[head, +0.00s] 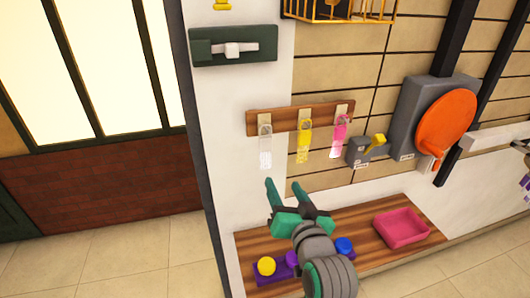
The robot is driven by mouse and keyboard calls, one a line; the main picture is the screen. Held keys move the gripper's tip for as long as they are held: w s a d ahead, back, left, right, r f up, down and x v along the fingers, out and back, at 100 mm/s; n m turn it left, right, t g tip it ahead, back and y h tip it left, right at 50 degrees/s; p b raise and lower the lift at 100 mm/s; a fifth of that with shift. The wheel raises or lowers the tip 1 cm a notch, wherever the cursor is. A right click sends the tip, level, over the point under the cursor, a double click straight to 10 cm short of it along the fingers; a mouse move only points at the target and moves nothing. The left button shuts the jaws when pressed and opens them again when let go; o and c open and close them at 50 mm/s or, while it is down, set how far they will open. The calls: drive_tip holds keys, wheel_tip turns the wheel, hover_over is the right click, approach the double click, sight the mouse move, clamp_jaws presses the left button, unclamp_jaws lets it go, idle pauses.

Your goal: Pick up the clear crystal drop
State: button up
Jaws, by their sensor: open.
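The clear crystal drop (265,158) hangs at the left end of a wooden hook rail (290,120) on the wall. It looks pale and see-through against the white wall. A yellow drop (304,147) hangs at the middle hook and a pink drop (339,136) at the right one. My gripper (286,188) is below the clear drop and a little to its right in the picture. Its two fingers point up and stand apart, with nothing between them. How far the fingers are from the wall is hard to tell.
A wooden shelf (345,222) below carries a pink tray (402,229) and a purple holder with a yellow knob (266,266) and a blue knob (344,245). A grey box with an orange disc (446,118) is at right. A dark green latch plate (203,48) is above.

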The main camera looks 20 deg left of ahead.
sight(266, 145)
wheel_tip(266, 145, up, 10)
drive_tip(key=s+r+n+g, duration=0.1)
drive_tip(key=s+n+g, duration=0.1)
drive_tip(key=n, duration=0.2)
drive_tip(key=shift+n+h, duration=0.3)
drive_tip(key=shift+h, duration=0.2)
drive_tip(key=shift+s+a+x, duration=0.1)
drive_tip(key=shift+a+x, duration=0.05)
drive_tip(key=shift+x, duration=1.65)
drive_tip(key=shift+s+a+x, duration=0.1)
drive_tip(key=shift+a+x, duration=0.05)
drive_tip(key=shift+x, duration=1.7)
drive_tip(key=shift+s+a+x, duration=0.1)
drive_tip(key=shift+a+x, duration=0.05)
drive_tip(key=shift+x, duration=1.65)
drive_tip(key=shift+d, duration=0.1)
clamp_jaws()
